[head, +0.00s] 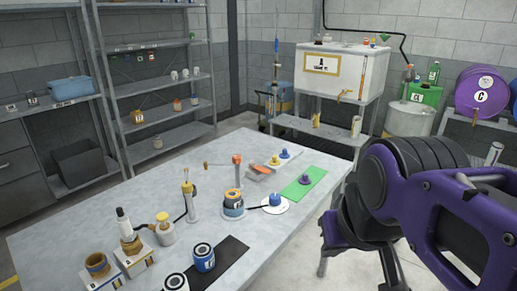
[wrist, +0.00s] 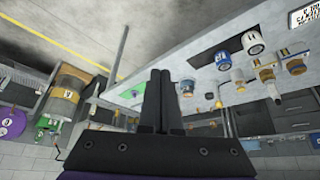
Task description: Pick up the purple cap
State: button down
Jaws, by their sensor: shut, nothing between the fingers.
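A small purple cap (head: 305,179) sits on a green mat (head: 301,187) near the right edge of the metal table (head: 108,207) in the head view. In the wrist view, my gripper (wrist: 160,73) shows as two dark fingers pressed together, with nothing between them. The wrist view is turned upside down, with the tabletop beyond the fingers. The green mat shows there (wrist: 130,95) to the left of the fingers; I cannot make out the cap clearly. My purple arm fills the right of the head view, apart from the cap, and the gripper's tips are not visible there.
A blue cap on a white disc (head: 275,202) stands near the mat, with a blue-banded jar (head: 233,204) beside it. A white tank (head: 341,72) stands behind.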

aim_at(305, 180)
jog(key=i+l+u, duration=0.1)
jog(key=i+l, duration=0.45)
jog(key=l, duration=0.25)
jog(key=i+l+u, duration=0.15)
jog(key=i+l, duration=0.15)
jog(key=i+l+u, duration=0.1)
jog(key=i+l, duration=0.15)
jog(key=l, duration=0.3)
